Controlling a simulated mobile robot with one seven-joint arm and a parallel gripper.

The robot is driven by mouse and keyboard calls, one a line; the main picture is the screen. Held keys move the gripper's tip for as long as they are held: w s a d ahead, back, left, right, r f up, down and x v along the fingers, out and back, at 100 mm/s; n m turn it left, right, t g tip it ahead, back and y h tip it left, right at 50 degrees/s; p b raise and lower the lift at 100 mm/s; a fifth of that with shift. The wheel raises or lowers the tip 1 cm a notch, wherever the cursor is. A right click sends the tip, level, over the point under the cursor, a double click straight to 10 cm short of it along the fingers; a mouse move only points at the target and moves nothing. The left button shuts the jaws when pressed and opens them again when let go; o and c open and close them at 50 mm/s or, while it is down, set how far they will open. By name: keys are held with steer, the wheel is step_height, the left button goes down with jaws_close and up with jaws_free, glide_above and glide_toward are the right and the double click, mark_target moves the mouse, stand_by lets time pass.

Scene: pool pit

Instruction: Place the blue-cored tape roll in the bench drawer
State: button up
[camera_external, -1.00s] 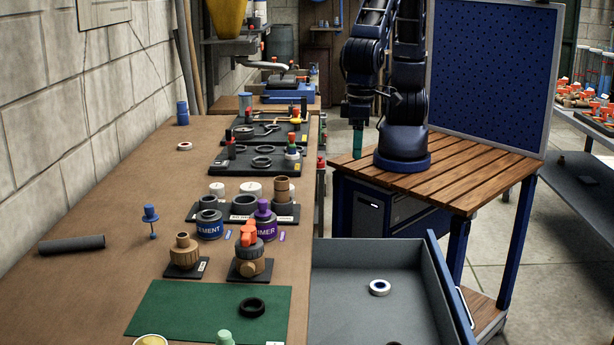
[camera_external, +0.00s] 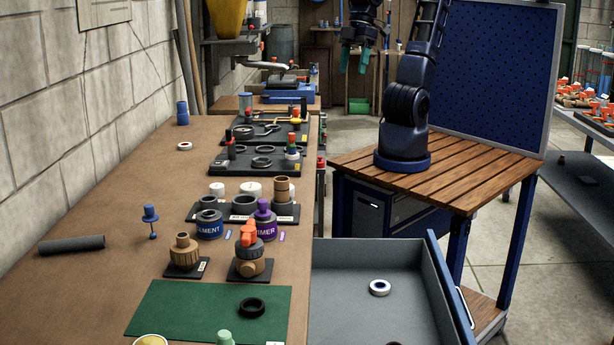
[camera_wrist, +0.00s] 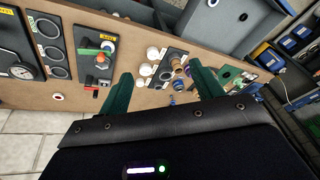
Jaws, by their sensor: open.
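A white tape roll with a blue core (camera_external: 380,287) lies flat on the floor of the open grey bench drawer (camera_external: 335,262). My gripper (camera_external: 354,61) is open and empty, with green fingers, raised in the air at the top of the external view, far from the drawer. In the wrist view its two fingers (camera_wrist: 162,88) are spread apart with the bench below. The drawer (camera_wrist: 225,22) shows at the top of the wrist view, partly cut off.
A white ring with a reddish core (camera_external: 184,146) lies on the bench (camera_external: 120,215). A black ring (camera_external: 252,307) lies on the green mat (camera_external: 180,310). Cans, fittings and black tool trays crowd the bench's right side. A slatted wooden cart (camera_external: 450,175) stands beyond the drawer.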

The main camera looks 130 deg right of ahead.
steer(key=s, duration=0.1)
steer(key=s+d+n, duration=0.1)
steer(key=s, duration=0.1)
steer(key=s+d+n+t, duration=0.1)
steer(key=s, duration=0.1)
steer(key=shift+s+r+h, duration=0.1)
steer(key=shift+r+h, duration=0.2)
steer(key=shift+r, duration=0.1)
